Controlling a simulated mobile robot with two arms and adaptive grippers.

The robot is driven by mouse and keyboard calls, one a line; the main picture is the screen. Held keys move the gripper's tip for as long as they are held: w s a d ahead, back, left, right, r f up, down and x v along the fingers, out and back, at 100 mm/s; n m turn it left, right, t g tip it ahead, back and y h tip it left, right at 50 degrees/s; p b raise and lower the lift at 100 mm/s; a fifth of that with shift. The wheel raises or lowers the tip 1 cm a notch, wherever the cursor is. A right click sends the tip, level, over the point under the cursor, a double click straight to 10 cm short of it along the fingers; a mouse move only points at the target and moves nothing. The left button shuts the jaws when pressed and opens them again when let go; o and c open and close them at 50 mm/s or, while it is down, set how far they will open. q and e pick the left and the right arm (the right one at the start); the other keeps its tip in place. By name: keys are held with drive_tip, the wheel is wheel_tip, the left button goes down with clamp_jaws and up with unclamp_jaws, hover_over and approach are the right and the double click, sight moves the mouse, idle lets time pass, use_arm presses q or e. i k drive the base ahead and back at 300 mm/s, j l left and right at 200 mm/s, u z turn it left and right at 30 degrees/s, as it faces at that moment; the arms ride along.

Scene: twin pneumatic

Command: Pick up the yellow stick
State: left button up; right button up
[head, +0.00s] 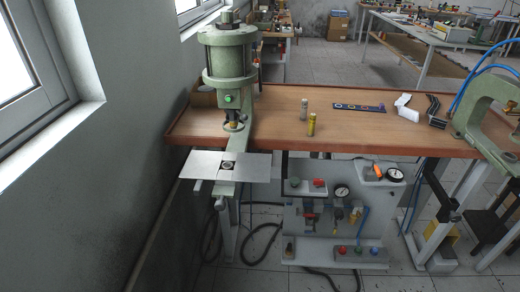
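The yellow stick (311,125) is a short cylinder standing upright on the wooden workbench (270,110), near its front edge and right of the green press. A similar grey-beige stick (304,110) stands just behind it and slightly left, with a small gap. Nothing holds or covers the yellow stick. I see neither of my grippers in the head view.
A green pneumatic press (229,60) with a metal plate (205,164) stands left; another green frame (482,105) with blue hoses stands right. A dark strip (357,107) and a white object (405,107) lie behind right. A gauge panel (335,210) sits below.

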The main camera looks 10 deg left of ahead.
sight(313, 116)
drive_tip(key=i+l, duration=0.15)
drive_tip(key=l, duration=0.2)
drive_tip(key=i+l+u, duration=0.1)
drive_tip(key=i+l, duration=0.25)
drive_tip(key=l, duration=0.3)
drive_tip(key=i+l+u, duration=0.15)
drive_tip(key=l, duration=0.2)
drive_tip(key=i+l, duration=0.15)
drive_tip(key=l, duration=0.2)
